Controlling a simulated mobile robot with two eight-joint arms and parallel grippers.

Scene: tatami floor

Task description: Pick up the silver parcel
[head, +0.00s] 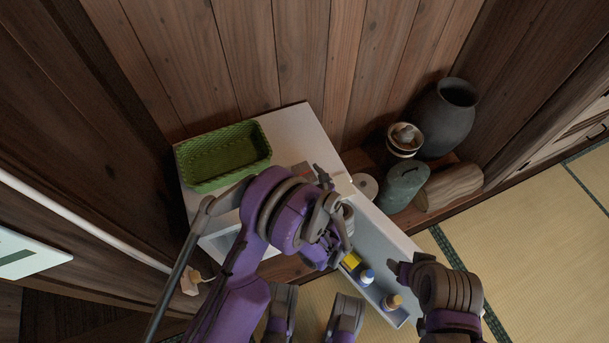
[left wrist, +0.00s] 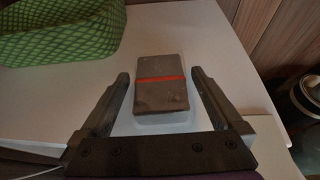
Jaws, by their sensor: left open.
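The silver parcel (left wrist: 160,85) is a flat grey-brown block with a red band across it. In the left wrist view it lies on the white cabinet top (left wrist: 225,75). My left gripper (left wrist: 160,76) is open, with one finger on each side of the parcel and a gap visible on both sides. I cannot tell how high the fingers are above the top.
A green woven basket (head: 222,157) stands on the cabinet, left of the parcel. An open drawer (head: 402,318) holds small bottles and a yellow item. A dark vase (head: 447,118), a green jar (head: 402,186) and a log (head: 450,187) stand at the right. Wooden walls are behind.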

